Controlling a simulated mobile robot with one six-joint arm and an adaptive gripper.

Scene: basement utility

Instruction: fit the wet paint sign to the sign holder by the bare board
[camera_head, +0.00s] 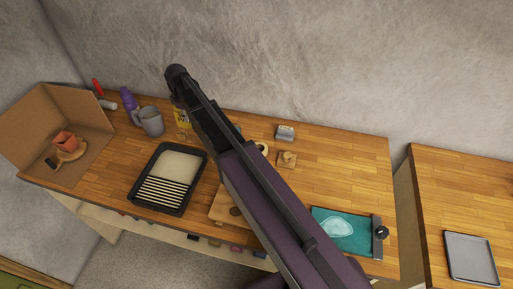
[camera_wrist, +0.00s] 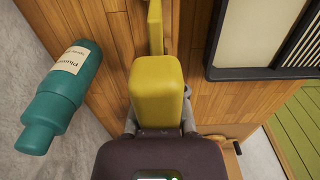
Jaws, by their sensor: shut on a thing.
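My gripper (camera_wrist: 158,122) is shut on a yellow piece, the wet paint sign (camera_wrist: 155,90), seen nearly edge-on in the wrist view. A yellow face with dark marks, likely the same sign (camera_head: 181,117), shows beside my arm in the head view, where my gripper is hidden. A wooden board (camera_head: 224,206) with a dark round spot lies partly behind my arm; I cannot tell whether it is the bare board. A small wooden block (camera_head: 287,159) at the back may be a sign holder. A teal-painted board (camera_head: 340,230) lies at the right front.
A black paint tray (camera_head: 167,180) lies left of my arm. A teal bottle (camera_wrist: 65,95) stands near the sign. A grey mug (camera_head: 151,121), purple bottle (camera_head: 129,100) and cardboard box (camera_head: 85,165) are left. A metal tin (camera_head: 285,133) is at the back.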

